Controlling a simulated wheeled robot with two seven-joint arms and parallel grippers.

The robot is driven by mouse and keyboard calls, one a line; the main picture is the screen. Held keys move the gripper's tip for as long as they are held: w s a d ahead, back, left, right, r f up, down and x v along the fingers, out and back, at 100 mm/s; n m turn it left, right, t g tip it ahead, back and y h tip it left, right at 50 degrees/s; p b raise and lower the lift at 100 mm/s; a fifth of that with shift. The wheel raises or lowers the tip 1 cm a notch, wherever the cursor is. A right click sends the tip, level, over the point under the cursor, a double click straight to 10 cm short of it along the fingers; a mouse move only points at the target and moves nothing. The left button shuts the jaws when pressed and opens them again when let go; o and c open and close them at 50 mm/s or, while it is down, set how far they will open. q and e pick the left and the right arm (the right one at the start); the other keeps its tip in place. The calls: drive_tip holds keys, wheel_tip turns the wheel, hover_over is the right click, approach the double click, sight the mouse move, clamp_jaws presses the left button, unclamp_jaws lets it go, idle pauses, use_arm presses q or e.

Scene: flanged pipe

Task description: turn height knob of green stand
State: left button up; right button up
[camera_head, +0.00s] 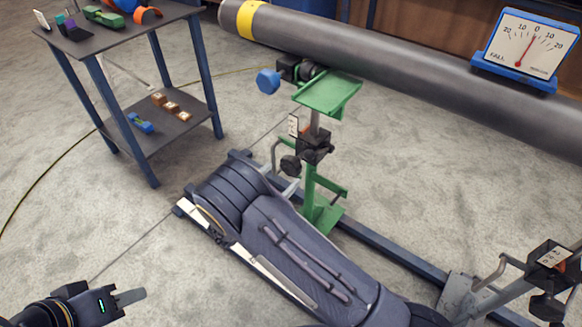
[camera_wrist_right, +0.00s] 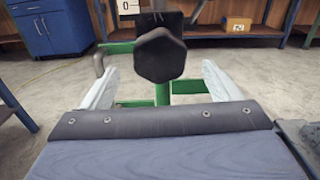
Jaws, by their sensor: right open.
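The knob (camera_wrist_right: 160,55) fills the upper middle of the right wrist view. My right gripper (camera_head: 277,178) is open, its pale fingers (camera_wrist_right: 160,80) to either side of the knob in that view; no contact shows. My left gripper (camera_head: 130,297) is at the lower left, away from the stand; its jaw opening is unclear.
The long grey pipe (camera_head: 400,60) crosses the top, carrying a dial gauge (camera_head: 525,45). A blue knob (camera_head: 268,81) sits beside the green plate. A grey stand (camera_head: 456,296) is at lower right. A shelf table (camera_head: 165,130) stands at left. The floor between table and stand is clear.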

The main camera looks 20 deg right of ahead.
sight(288, 169)
drive_tip(key=x, duration=0.4)
drive_tip(key=shift+w+d, duration=0.3)
drive_tip(key=c, duration=1)
